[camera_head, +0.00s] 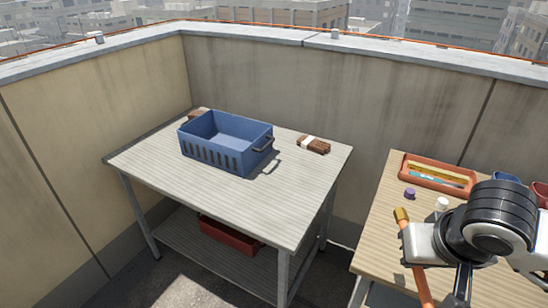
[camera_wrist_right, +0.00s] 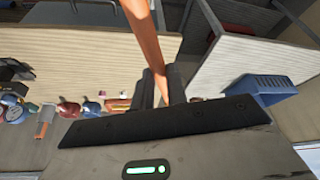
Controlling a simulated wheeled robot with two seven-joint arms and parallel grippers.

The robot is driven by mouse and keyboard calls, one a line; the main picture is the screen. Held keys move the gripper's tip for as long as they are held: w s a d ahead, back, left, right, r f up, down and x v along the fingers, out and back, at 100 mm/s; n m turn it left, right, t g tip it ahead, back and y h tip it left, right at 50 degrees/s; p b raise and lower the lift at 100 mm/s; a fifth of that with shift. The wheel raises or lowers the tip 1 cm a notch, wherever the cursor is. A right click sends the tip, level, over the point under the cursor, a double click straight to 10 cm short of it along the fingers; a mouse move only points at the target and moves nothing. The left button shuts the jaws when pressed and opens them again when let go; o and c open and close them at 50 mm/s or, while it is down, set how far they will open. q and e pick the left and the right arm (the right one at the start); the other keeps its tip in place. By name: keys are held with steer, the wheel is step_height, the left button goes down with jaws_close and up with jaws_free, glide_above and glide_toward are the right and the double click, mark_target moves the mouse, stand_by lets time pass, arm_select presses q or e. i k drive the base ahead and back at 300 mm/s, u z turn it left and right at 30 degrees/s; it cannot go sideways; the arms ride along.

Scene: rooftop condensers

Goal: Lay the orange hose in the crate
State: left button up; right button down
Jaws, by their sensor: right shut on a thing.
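The orange hose (camera_head: 420,282) is a thin orange length with a yellowish end, hanging at the right over the wooden table. It also shows in the right wrist view (camera_wrist_right: 146,38), running between the fingers of my right gripper (camera_wrist_right: 161,84), which is shut on it. The blue crate (camera_head: 222,160) stands on the grey table to the left, open-topped, with slotted sides and a dark handle. It shows at the right of the right wrist view (camera_wrist_right: 262,88). My right gripper is well to the right of the crate. My left gripper is not in view.
Brown bundles lie right of the crate (camera_head: 314,145) and behind it (camera_head: 197,115). A red bin (camera_head: 228,238) sits on the lower shelf. The wooden table (camera_head: 384,232) holds an orange tray (camera_head: 439,187), a purple item (camera_head: 409,193) and a white one (camera_head: 441,203). The grey table's front is clear.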

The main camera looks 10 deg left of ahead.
mark_target(238, 143)
steer(key=u, duration=1.7)
steer(key=i, duration=1.05)
steer(key=z, duration=0.55)
steer(key=i, duration=1)
steer(key=z, duration=0.15)
